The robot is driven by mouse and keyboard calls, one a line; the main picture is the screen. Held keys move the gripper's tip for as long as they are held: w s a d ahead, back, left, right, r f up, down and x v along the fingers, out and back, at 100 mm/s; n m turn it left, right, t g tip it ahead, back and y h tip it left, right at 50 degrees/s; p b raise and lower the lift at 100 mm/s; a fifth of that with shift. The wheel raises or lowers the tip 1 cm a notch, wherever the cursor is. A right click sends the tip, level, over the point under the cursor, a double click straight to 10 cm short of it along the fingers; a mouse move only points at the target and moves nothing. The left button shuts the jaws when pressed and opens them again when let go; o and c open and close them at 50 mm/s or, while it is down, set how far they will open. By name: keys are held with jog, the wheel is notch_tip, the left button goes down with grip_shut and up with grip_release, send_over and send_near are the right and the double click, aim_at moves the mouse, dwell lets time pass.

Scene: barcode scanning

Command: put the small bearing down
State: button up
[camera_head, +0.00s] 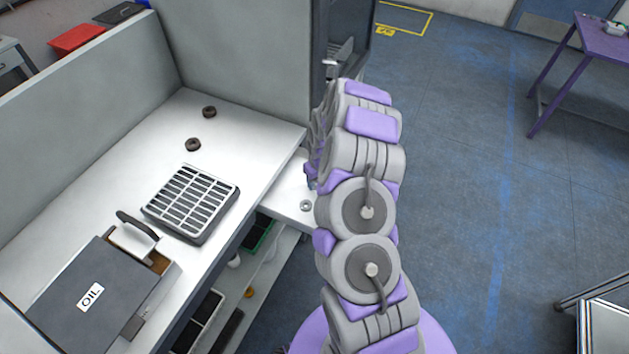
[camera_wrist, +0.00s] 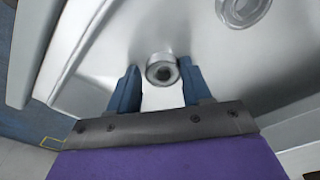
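The small bearing (camera_wrist: 161,72) is a grey ring with a dark hole, between the tips of my gripper's two blue fingers in the wrist view. My gripper (camera_wrist: 160,68) appears shut on it, with the fingers close at both sides. A pale surface lies beyond it; I cannot tell whether the bearing touches that surface. In the head view my arm hides the gripper and this bearing. A larger pale ring (camera_wrist: 243,9) shows at the top of the wrist view, cut by the frame edge.
In the head view a grey ring (camera_head: 306,205) lies on a low white ledge (camera_head: 284,202) left of my arm. Two dark rings (camera_head: 209,112) (camera_head: 193,144) lie on the white worktop (camera_head: 120,165). A slotted crate (camera_head: 229,207) and an OIL box (camera_head: 75,286) stand there too.

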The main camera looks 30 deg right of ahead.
jog(key=o, duration=0.3)
jog(key=shift+s+d+f, duration=0.1)
jog(key=shift+s+d, duration=0.05)
jog(key=shift+d, duration=0.95)
jog(key=shift+a, duration=0.85)
jog(key=shift+d+f, duration=0.1)
jog(key=shift+d, duration=0.25)
jog(key=shift+a, duration=0.1)
jog(key=shift+r, duration=0.2)
notch_tip(320, 180, up, 12)
jog(key=s+p, duration=0.1)
jog(key=p, duration=0.1)
jog(key=s+a+r, duration=1)
jog(key=r, duration=0.3)
jog(key=s+a+r+g, duration=0.1)
jog(key=s+a+r, duration=0.1)
jog(key=s, duration=0.7)
jog(key=s+a+r+g, duration=0.1)
jog(key=s+r, duration=0.3)
jog(key=s, duration=0.6)
jog(key=s+a+r+g, duration=0.1)
jog(key=s+a+r, duration=0.2)
jog(key=s, duration=0.6)
jog(key=shift+s+a+r+m, duration=0.15)
jog(key=shift+a+r+m, duration=0.05)
jog(key=shift+r+m, duration=0.2)
